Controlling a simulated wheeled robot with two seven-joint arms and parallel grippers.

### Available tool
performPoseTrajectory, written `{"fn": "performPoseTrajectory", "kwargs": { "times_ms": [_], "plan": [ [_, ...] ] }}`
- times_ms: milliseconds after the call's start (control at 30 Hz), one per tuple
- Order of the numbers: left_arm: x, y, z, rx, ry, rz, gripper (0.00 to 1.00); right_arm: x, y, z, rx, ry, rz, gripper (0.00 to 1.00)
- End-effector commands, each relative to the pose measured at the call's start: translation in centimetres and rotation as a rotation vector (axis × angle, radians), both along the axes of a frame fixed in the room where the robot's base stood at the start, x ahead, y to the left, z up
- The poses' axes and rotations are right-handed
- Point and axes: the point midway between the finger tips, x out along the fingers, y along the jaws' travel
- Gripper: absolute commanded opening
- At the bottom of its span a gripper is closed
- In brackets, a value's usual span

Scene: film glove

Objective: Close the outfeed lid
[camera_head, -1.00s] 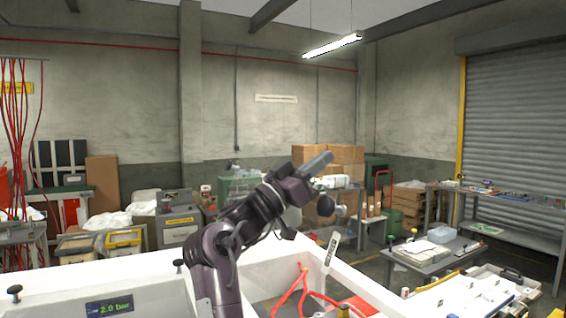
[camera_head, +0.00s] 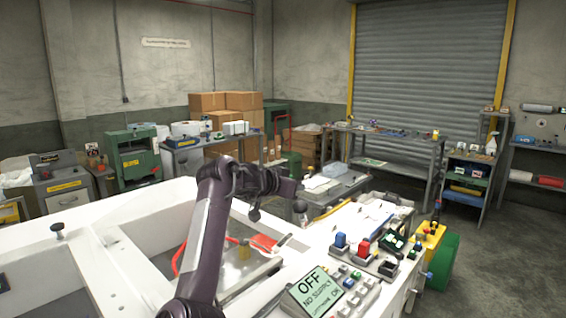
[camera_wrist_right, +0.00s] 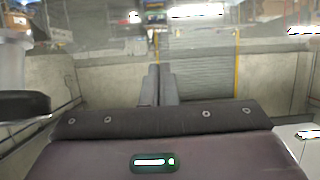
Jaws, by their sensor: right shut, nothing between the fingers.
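My right arm rises from the bottom of the head view and bends right over the white machine (camera_head: 142,212). In the right wrist view the two grey fingers (camera_wrist_right: 160,84) lie side by side, shut and empty, pointing toward the roller shutter. The machine has open white-walled bays; the nearer right one holds a red tube (camera_head: 178,262) and a metal plate. I cannot make out which part is the outfeed lid; my arm hides some of the machine. My left gripper is not in view.
A display (camera_head: 316,291) reading "OFF" and a button panel stand on the machine's right side. A grey bench (camera_head: 340,190) stands behind. Open floor lies at the right.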

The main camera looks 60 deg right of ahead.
Motion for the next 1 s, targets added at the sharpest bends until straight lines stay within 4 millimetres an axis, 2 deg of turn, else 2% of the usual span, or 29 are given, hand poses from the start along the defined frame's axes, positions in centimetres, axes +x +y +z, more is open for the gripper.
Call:
{"fn": "performPoseTrajectory", "kwargs": {
  "times_ms": [33,200,400,600,1000],
  "plan": [
    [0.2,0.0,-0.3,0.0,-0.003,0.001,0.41,-0.2,-0.5,-1.5,0.031,-0.007,-0.002,0.0],
    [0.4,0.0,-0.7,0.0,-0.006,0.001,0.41,-0.4,-1.5,-5.1,0.113,-0.026,0.0,0.0],
    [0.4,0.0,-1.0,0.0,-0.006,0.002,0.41,-0.5,-2.0,-7.4,0.166,-0.038,0.0,0.0],
    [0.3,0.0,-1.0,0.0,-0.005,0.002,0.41,-0.5,-2.1,-8.1,0.183,-0.044,-0.001,0.0],
    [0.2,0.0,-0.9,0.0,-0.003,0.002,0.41,-0.5,-2.1,-8.0,0.182,-0.042,0.0,0.0]
  ]
}}
